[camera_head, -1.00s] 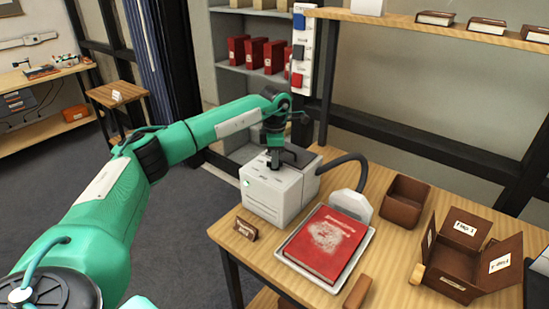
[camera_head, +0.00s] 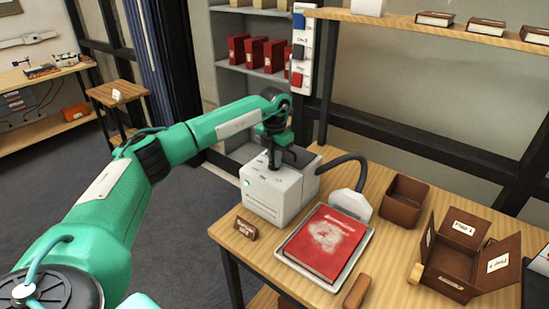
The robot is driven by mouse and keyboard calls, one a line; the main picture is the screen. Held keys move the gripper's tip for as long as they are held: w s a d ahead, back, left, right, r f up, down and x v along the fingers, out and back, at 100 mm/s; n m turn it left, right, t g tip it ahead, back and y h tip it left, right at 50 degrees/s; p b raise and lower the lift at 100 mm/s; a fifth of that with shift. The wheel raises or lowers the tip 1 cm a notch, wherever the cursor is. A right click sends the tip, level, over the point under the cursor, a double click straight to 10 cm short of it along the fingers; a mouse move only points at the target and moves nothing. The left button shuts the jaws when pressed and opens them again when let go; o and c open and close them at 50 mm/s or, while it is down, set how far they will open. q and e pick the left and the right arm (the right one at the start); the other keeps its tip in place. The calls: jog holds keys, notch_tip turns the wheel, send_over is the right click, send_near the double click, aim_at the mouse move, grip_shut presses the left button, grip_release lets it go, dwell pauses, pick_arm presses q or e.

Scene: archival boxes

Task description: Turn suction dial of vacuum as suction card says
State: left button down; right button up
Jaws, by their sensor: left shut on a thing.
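The vacuum (camera_head: 272,197) is a white box at the table's left corner, with a small green light on its front and a dark hose on its right. My left gripper (camera_head: 273,164) points down onto the vacuum's top and is shut on the suction dial, which the fingers mostly hide. I cannot tell the dial's setting. A small brown card (camera_head: 245,229) with a pale label stands in front of the vacuum; its writing is too small to read surely. My right gripper is not in view.
The hose ends in a white nozzle (camera_head: 350,204) behind a red book (camera_head: 325,242) on a pale tray (camera_head: 349,271). The book has a whitish patch. A brown open box (camera_head: 407,202) and a flapped box (camera_head: 455,285) stand right. A shelf (camera_head: 400,26) overhangs the back.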

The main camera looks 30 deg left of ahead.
pick_arm(q)
jog(key=shift+r+n, duration=0.15)
jog(key=shift+n, duration=0.25)
jog(key=shift+w, duration=0.1)
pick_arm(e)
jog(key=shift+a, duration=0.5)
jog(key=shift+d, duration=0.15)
pick_arm(q)
jog(key=c, duration=1.4)
grip_release()
jog(key=shift+c, duration=0.2)
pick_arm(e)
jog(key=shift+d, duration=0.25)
